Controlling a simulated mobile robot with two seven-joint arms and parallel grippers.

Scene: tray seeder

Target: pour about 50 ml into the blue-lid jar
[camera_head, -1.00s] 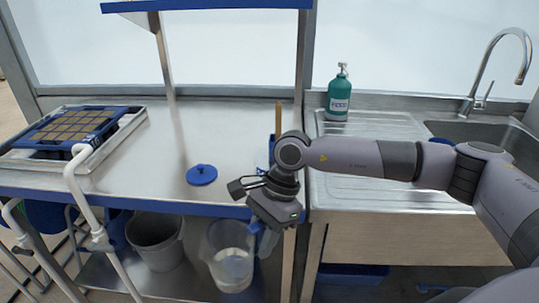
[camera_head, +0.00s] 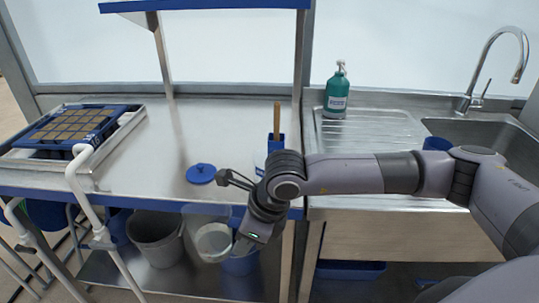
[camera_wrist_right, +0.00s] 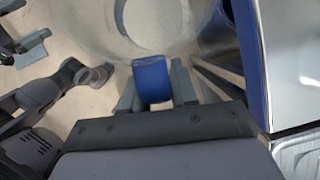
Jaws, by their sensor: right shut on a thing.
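My right gripper (camera_head: 246,243) is shut on the blue handle (camera_wrist_right: 152,80) of a clear jug (camera_head: 212,240), in front of the counter's front edge. The jug's clear wall (camera_wrist_right: 190,25) fills the upper middle of the right wrist view. In the head view it looks somewhat tilted, with something whitish near its bottom; the amount cannot be read. A blue round lid (camera_head: 201,173) with a knob lies on the counter, left of my right wrist. I cannot make out a jar under it. My left gripper is not seen in the head view.
A seed tray (camera_head: 75,126) is at the counter's left. A blue holder (camera_head: 275,146) with a wooden stick stands behind my wrist. A green pump bottle (camera_head: 337,93) stands by the sink (camera_head: 480,133). A grey bucket (camera_head: 156,240) is below. The middle of the counter (camera_head: 180,125) is clear.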

